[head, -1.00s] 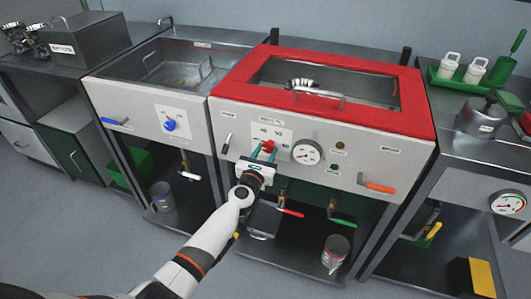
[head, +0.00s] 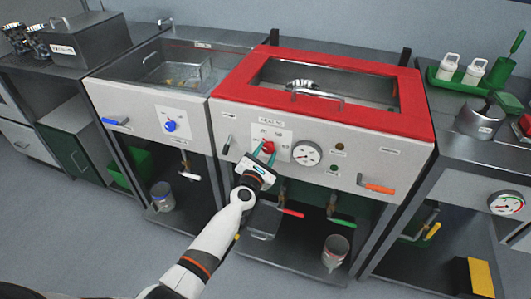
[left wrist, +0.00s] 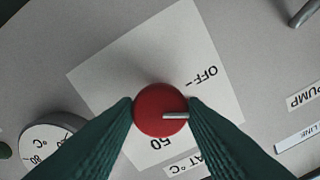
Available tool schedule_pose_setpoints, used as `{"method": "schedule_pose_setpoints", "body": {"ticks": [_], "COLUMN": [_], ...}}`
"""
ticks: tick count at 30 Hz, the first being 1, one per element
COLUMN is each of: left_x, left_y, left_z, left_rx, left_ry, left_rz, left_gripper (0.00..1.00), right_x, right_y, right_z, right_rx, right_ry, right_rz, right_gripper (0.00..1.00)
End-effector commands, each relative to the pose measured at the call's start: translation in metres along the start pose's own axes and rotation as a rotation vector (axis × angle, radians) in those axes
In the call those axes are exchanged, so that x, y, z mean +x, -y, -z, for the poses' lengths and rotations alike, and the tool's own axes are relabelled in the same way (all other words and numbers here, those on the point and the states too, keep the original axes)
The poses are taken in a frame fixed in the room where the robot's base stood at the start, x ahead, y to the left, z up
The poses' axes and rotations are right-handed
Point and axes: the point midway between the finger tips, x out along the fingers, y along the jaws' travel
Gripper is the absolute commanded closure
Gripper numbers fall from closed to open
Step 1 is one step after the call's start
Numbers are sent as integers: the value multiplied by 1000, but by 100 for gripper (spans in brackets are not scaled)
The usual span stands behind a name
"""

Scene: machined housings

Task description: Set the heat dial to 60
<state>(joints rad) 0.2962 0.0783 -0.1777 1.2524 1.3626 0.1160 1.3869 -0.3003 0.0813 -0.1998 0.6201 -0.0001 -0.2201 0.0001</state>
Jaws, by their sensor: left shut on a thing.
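The heat dial is a red round knob (left wrist: 158,110) on a white label plate (left wrist: 130,60) in the left wrist view. It also shows in the head view (head: 268,147) on the front of the red-topped machine. My left gripper (head: 265,153) is shut on the dial, with one green finger on each side of it in the left wrist view (left wrist: 160,112). The dial's grey pointer (left wrist: 176,116) points right in that view, between the printed "OFF" (left wrist: 203,75) and "50" (left wrist: 160,142). Other scale marks are hidden or unreadable. My right gripper is not in view.
A round gauge (head: 306,153) sits close to the right of the dial. A small black-handled lever (head: 227,143) is to its left. Red (head: 291,213) and orange (head: 378,187) valve handles are below and right. A neighbouring vat has a blue dial (head: 170,126).

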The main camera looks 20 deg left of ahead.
Motion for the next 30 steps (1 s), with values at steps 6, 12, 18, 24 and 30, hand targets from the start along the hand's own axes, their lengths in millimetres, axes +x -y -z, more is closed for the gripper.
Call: {"method": "schedule_pose_setpoints", "body": {"ticks": [6,12,18,24,30], "left_x": [0,0,0,0,0], "left_y": [0,0,0,0,-1], "left_z": [0,0,0,1,0], "left_rx": [209,398,588,778,968], "left_ry": [1,1,0,0,0], "left_rz": [0,-1,-1,-1,-2], "left_gripper": [85,85,85,85,85], "right_x": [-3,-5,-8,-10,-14], "right_y": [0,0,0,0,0], "right_z": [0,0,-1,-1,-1], "right_rx": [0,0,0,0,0], "right_ry": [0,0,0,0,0], "right_rz": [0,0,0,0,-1], "right_gripper": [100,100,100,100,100]}}
